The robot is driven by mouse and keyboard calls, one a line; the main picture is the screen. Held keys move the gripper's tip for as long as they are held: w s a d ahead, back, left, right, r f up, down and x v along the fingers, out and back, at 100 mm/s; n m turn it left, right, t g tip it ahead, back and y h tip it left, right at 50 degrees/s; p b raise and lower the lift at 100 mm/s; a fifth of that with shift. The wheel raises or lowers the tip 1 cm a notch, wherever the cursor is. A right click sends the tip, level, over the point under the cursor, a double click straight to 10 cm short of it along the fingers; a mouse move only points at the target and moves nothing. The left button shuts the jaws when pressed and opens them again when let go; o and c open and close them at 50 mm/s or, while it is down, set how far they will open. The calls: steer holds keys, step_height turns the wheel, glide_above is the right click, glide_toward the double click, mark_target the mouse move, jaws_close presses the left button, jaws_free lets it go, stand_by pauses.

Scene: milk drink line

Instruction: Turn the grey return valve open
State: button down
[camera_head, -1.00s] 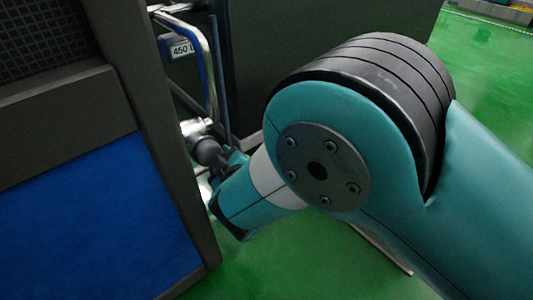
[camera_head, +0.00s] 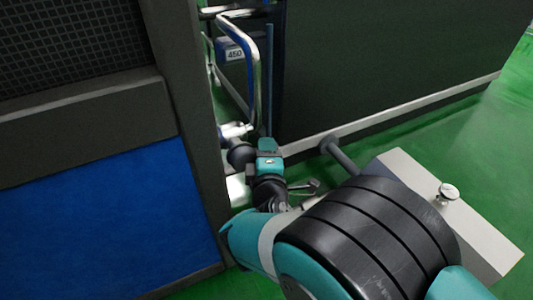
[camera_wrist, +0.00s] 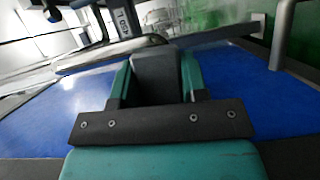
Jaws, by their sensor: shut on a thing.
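The grey return valve's dark grey handle (camera_wrist: 156,72) shows in the wrist view between the two teal fingers of my gripper (camera_wrist: 155,85), which is shut on it. In the head view my gripper (camera_head: 268,160) is at the gap right of the dark frame. It is beside a dark round part (camera_head: 240,154) on a pale pipe fitting. My gripper and wrist hide much of the valve there, so the handle's exact angle cannot be told.
A dark frame with a blue panel (camera_head: 100,225) stands close on the left. A bent metal rail (camera_head: 252,75) and a label reading 450 (camera_head: 235,54) are behind the gripper. A dark cabinet (camera_head: 390,65) stands at the back right. A pale box with a gauge (camera_head: 447,192) lies right of my arm.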

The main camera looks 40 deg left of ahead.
steer(key=shift+r+n, duration=0.25)
steer(key=shift+n, duration=0.25)
steer(key=c, duration=0.6)
jaws_free()
steer(key=shift+c, duration=0.2)
